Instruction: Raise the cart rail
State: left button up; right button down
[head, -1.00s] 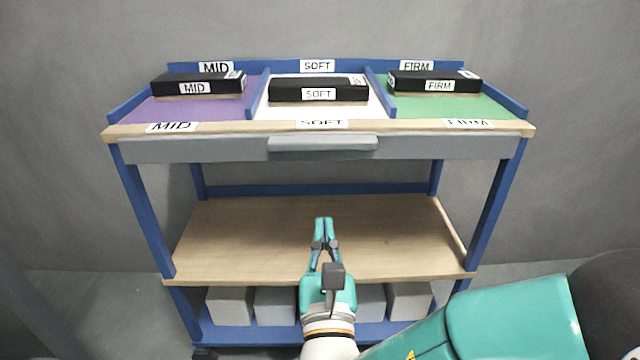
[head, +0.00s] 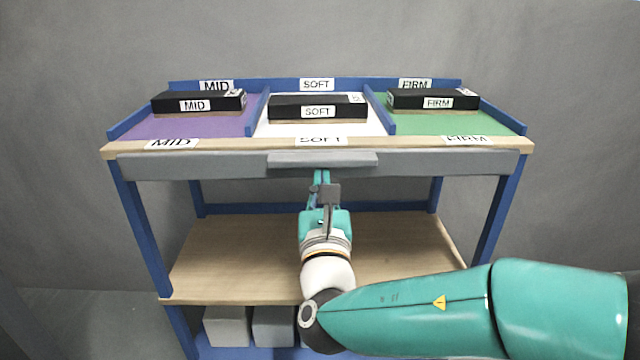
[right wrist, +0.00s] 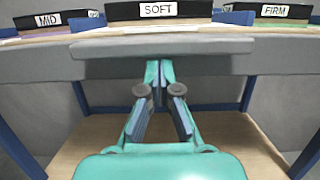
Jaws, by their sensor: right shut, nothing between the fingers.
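The cart rail is a long grey bar (head: 200,165) across the front of the cart's top, with a thicker grey lip (head: 322,160) at its middle. My right gripper (head: 321,176) is shut and empty, pointing up and forward just below the lip. In the right wrist view the closed fingertips (right wrist: 158,66) reach the lower edge of the lip (right wrist: 150,52). I cannot tell whether they touch it. My left gripper is not in view.
The cart top has purple, white and green bays holding black blocks labelled MID (head: 198,102), SOFT (head: 317,108) and FIRM (head: 432,100). A bare wooden shelf (head: 220,250) lies below. Grey boxes (head: 226,326) stand at the bottom. Blue legs (head: 140,225) flank the open space.

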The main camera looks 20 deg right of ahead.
aim_at(322, 153)
notch_tip(322, 153, up, 5)
jog(key=p, duration=0.3)
jog(key=shift+r, duration=0.65)
